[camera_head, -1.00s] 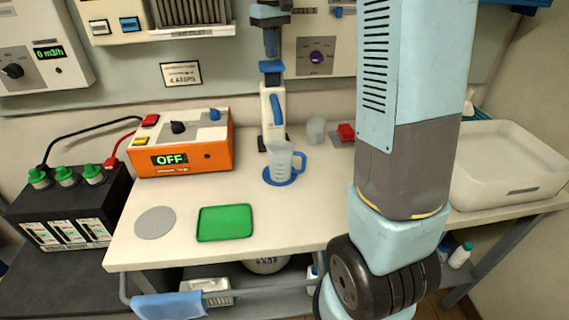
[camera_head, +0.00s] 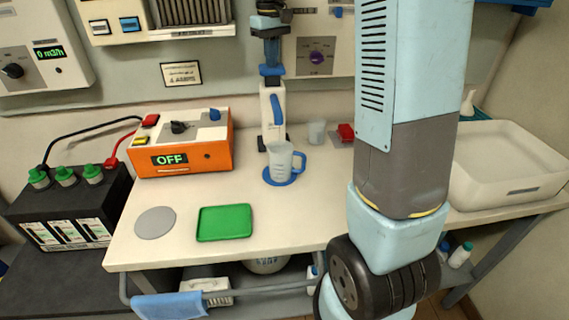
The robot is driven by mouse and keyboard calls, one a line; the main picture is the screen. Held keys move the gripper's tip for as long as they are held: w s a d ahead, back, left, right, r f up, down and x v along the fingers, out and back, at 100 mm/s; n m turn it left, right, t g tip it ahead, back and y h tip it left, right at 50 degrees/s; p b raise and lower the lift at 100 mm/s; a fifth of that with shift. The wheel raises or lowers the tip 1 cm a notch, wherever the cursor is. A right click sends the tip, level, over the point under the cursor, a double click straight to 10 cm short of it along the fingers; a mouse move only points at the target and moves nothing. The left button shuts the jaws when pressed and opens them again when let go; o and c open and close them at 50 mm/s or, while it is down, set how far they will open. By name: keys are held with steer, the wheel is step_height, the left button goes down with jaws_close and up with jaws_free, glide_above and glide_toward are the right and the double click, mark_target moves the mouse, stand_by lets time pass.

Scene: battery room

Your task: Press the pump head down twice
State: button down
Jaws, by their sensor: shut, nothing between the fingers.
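The pump is a tall white body (camera_head: 272,127) with a blue lever-like part on its front, at the back of the white bench. Its blue pump head (camera_head: 270,71) is on top. My gripper (camera_head: 271,60) points straight down from above with its fingers shut and empty. The fingertips appear to touch the top of the pump head, though the exact contact is too small to be sure of.
An orange box (camera_head: 215,150) reading OFF stands left of the pump, cabled to a black battery (camera_head: 75,215). A green tray (camera_head: 225,223) and grey disc (camera_head: 155,221) lie in front. A small cup (camera_head: 316,133) and red item (camera_head: 346,132) stand right. My arm hides the bench's right side.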

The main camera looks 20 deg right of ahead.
steer(key=shift+f, duration=1.45)
steer(key=shift+r, duration=2.75)
step_height(320, 180, up, 6)
